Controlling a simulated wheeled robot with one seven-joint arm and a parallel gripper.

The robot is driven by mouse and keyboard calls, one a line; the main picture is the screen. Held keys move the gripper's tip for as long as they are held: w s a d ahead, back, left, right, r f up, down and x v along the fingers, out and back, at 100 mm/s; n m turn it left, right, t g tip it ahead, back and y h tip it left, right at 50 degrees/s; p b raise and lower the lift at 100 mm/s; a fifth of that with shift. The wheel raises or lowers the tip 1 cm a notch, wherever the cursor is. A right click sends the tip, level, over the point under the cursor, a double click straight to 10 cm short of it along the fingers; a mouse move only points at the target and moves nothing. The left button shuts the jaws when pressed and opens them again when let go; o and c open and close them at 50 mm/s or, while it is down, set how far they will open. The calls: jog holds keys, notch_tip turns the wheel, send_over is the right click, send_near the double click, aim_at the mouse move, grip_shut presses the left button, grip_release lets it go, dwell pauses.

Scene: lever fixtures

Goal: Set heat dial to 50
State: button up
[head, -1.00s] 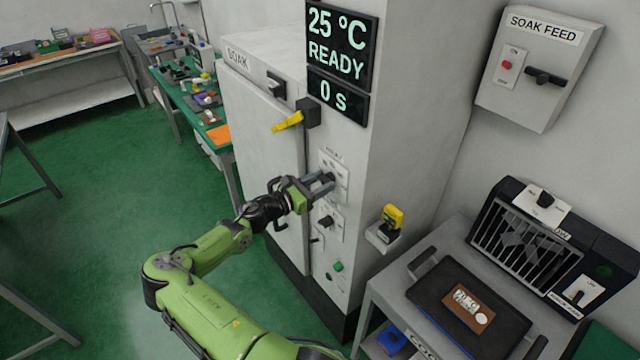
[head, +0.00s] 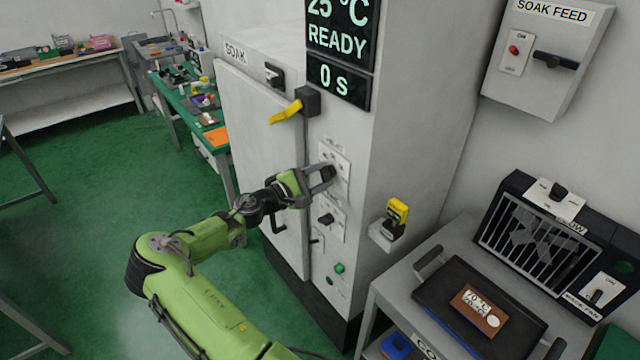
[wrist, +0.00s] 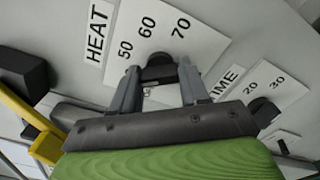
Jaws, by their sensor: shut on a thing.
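The heat dial (wrist: 158,70) is a dark knob on a white plate marked 50, 60 and 70, next to a HEAT label (wrist: 97,32) in the wrist view. My gripper (wrist: 160,82) has one finger on each side of the knob and is shut on it. In the head view, my gripper (head: 328,176) is at the upper plate (head: 335,157) on the cabinet's front, and its fingers mostly hide the knob. I cannot tell which number the dial points to. The cabinet display (head: 340,50) reads 25 °C, READY and 0 s.
The time dial (head: 327,219) sits just below; it also shows in the wrist view (wrist: 262,108). A yellow door handle (head: 286,112) sticks out above left of my gripper. A small shelf with a yellow-topped item (head: 396,213) and a cart with a tray (head: 455,318) stand right.

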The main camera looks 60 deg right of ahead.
jog(key=shift+f+m+b, duration=0.15)
jog(key=shift+m+b, duration=2.7)
jog(key=shift+m, duration=0.45)
jog(key=o, duration=1.1)
jog(key=shift+c, duration=0.2)
jog(key=v, duration=1.5)
jog(key=shift+a, duration=0.4)
jog(key=shift+w, duration=0.1)
